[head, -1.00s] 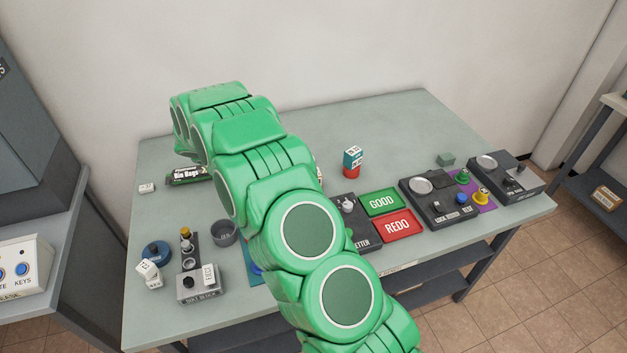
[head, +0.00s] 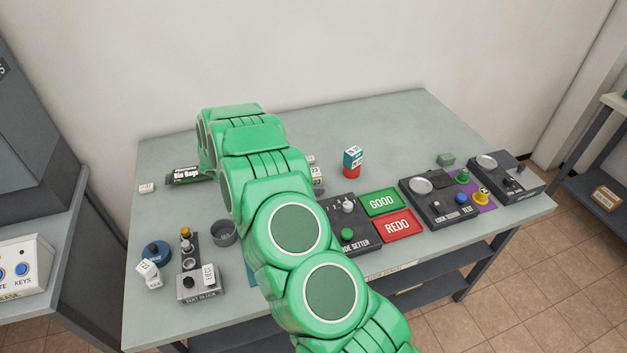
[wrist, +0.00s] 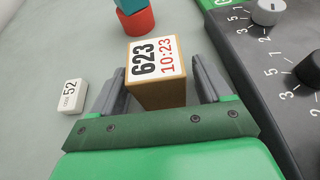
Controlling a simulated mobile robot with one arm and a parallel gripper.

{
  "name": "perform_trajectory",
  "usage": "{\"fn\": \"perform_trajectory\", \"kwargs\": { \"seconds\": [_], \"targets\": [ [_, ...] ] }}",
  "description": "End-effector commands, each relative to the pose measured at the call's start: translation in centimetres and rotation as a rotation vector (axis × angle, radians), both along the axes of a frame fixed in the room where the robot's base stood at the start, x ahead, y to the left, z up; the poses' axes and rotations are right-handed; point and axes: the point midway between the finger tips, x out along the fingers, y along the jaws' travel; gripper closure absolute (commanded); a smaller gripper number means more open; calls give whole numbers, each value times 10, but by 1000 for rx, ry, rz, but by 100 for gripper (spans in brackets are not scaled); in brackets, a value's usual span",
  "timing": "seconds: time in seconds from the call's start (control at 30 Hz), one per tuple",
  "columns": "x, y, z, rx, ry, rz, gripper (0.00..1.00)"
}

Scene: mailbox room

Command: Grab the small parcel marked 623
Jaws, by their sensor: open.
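The small parcel marked 623 (wrist: 158,62) is a brown box with a white label on top reading 623 and 10:23 in the wrist view. It stands on the table between the two open fingers of my gripper (wrist: 156,88), with one finger at each side. I cannot tell whether either finger touches it. In the head view my arm hides the gripper, and a small white-labelled box (head: 317,176) shows partly beside the arm; I cannot tell if it is the same parcel.
A dark code setter panel (wrist: 268,60) with knobs lies close on the right. A white tag marked 52 (wrist: 73,96) lies to the left. A red cylinder (wrist: 137,22) with a teal block on it stands behind. GOOD (head: 381,202) and REDO (head: 398,225) trays lie further right.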

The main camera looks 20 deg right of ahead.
Motion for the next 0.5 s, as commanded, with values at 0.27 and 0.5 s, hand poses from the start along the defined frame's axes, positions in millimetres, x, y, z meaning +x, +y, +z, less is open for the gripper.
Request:
{"fn": "perform_trajectory", "kwargs": {
  "seconds": [0.27, 0.5],
  "targets": [
    [-1, -9, -4, 0, 0, -1, 22],
    [-2, -9, -4, -1, 0, -1, 42]
  ]
}}
